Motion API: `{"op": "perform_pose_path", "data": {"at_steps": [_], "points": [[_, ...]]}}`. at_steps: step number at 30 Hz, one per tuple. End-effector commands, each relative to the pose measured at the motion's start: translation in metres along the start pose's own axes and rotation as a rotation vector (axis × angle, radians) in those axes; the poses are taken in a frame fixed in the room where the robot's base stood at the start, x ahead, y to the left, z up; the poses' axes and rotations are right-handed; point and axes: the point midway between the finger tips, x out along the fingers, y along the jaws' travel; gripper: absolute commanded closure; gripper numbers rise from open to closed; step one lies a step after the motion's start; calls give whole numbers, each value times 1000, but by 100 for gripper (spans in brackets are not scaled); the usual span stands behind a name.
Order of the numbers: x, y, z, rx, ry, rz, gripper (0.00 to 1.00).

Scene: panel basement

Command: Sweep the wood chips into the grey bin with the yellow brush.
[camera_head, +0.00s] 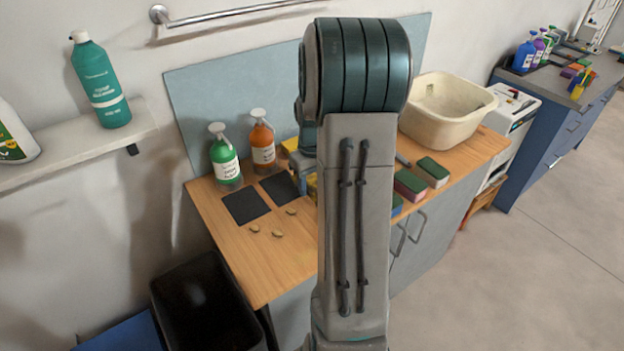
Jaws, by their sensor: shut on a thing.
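Three small pale wood chips (278,233) lie on the wooden worktop (225,208), near its front left part. A dark, nearly black bin (205,305) stands below the worktop's left edge; it is the only bin in view that could be the grey bin. My gripper (302,163) is partly hidden behind my arm, to the right of the chips. It is shut on a yellow thing, apparently the yellow brush (311,188). Most of the brush is hidden, so I cannot tell whether its bristles touch the worktop.
Two dark square mats (246,206) lie behind the chips. A green spray bottle (225,160) and an orange one (263,145) stand at the back. Sponges (410,185) and a cream basin (446,108) are on the right. The worktop's front left is clear.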

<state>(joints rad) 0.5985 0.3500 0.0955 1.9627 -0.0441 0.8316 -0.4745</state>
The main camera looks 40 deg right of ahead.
Motion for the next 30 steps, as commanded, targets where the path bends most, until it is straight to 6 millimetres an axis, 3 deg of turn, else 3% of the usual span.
{"op": "perform_pose_path", "data": {"at_steps": [20, 30], "points": [[51, 0, 0, -1, 0, 0, 71], [47, -25, 0, -3, 1, 1, 71]]}}
